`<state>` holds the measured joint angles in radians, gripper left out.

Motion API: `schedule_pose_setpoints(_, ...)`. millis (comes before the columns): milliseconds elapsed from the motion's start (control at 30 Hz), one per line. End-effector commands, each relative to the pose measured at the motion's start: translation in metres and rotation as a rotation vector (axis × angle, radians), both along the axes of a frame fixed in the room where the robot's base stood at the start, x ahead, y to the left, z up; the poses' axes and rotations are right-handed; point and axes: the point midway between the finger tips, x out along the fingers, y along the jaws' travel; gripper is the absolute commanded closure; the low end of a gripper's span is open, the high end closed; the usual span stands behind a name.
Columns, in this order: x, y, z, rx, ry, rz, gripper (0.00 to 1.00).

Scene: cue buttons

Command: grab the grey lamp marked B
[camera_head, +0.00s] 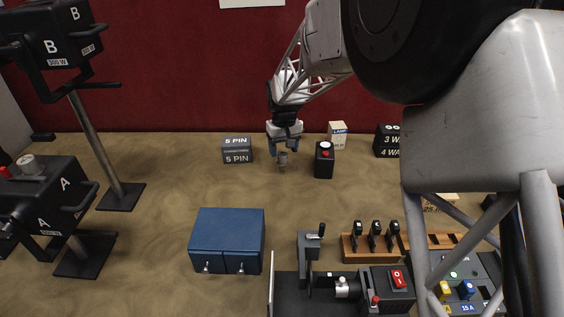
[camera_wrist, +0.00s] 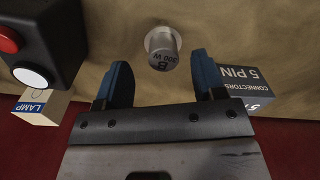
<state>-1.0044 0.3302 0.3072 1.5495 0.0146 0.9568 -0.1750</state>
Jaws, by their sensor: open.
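The grey lamp marked B (camera_wrist: 162,50) is a small cylinder with "B 300 W" on its side, standing on the tan surface. In the head view the lamp (camera_head: 282,159) is small, just below my gripper (camera_head: 284,148). In the wrist view my gripper (camera_wrist: 160,85) has its two blue fingers apart with nothing between them. The lamp lies just beyond the fingertips, roughly centred between them, and is not gripped.
A black box with red and white buttons (camera_head: 324,160) stands close right of the lamp. A "5 PIN" connector box (camera_head: 237,150) stands to the left. A LAMP carton (camera_head: 338,135) is behind.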

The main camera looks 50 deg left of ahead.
Motion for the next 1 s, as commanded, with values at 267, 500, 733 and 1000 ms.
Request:
schedule_pose_setpoints(267, -0.001, 0.0, -0.005, -0.001, 0.0, 0.0, 0.37)
schedule_pose_setpoints(500, -0.004, 0.002, -0.029, -0.003, 0.001, 0.0, 0.37)
schedule_pose_setpoints(733, -0.004, 0.002, -0.049, 0.0, 0.0, 0.0, 0.37)
schedule_pose_setpoints(1000, -0.004, 0.002, -0.052, 0.0, 0.0, 0.0, 0.37)
